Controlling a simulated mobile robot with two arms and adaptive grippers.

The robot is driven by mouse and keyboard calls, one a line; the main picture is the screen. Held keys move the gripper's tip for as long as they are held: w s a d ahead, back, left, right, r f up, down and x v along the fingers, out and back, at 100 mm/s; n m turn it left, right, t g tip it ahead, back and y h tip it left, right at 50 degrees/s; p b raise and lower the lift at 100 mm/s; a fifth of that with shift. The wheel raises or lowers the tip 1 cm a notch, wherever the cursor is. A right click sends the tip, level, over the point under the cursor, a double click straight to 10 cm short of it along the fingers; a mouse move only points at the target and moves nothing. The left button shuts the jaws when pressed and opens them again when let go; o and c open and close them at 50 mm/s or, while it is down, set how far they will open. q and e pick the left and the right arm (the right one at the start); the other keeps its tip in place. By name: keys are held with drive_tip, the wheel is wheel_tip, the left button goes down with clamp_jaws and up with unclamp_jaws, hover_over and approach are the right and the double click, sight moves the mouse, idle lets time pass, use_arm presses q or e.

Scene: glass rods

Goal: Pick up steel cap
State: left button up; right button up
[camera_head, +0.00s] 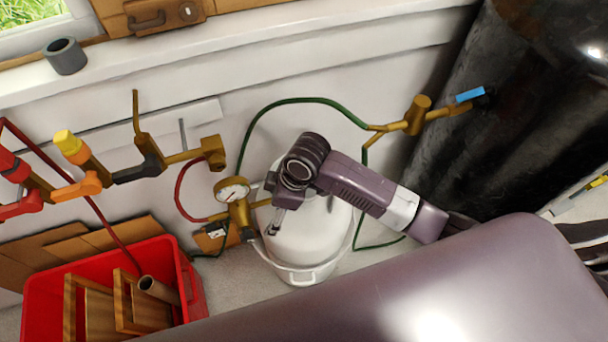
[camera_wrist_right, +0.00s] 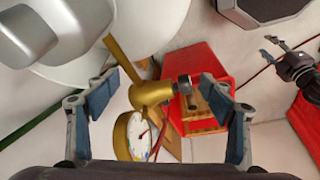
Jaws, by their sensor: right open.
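In the right wrist view a small grey metal cap (camera_wrist_right: 184,86) sits at the end of a brass fitting (camera_wrist_right: 150,92), beside a round gauge (camera_wrist_right: 140,132). I take it for the steel cap. I cannot make it out in the head view. My right gripper (camera_wrist_right: 158,90) is open, its fingers spread on both sides of the fitting and cap, with nothing held. In the head view it (camera_head: 274,227) points down just right of the gauge (camera_head: 232,190). In the wrist view, what looks like my left gripper (camera_wrist_right: 267,47) shows small at upper right; its jaws are unclear.
A white tank (camera_head: 308,235) stands right under my right gripper. A red crate (camera_head: 190,282) with wooden frames stands at left. A green hose (camera_head: 300,100) arches behind the tank, and a red hose (camera_head: 179,192) hangs near the gauge. A large dark cylinder (camera_head: 500,120) stands at right.

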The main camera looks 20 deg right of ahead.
drive_tip(key=w+d+r+n+h, duration=0.1)
drive_tip(key=w+d+r, duration=0.1)
drive_tip(key=d+r, duration=0.1)
drive_tip(key=w+d+r+n+g+h, duration=0.1)
drive_tip(key=w+d+r+n, duration=0.1)
drive_tip(key=w+d+r, duration=0.1)
drive_tip(key=w+d+r+n+h, duration=0.1)
drive_tip(key=w+d+r+n, duration=0.1)
drive_tip(key=d+r, duration=0.1)
drive_tip(key=shift+w+d+g, duration=0.25)
drive_tip(key=shift+d+g, duration=0.05)
drive_tip(key=shift+d, duration=0.75)
drive_tip(key=shift+f+p, duration=0.35)
drive_tip(key=shift+f, duration=0.55)
drive_tip(key=f, duration=0.3)
drive_tip(key=a+f+p, duration=0.1)
drive_tip(key=f, duration=0.1)
drive_tip(key=shift+s+f, duration=0.15)
drive_tip(key=shift+f, duration=0.2)
drive_tip(key=c, duration=1.4)
drive_tip(key=shift+r, duration=0.1)
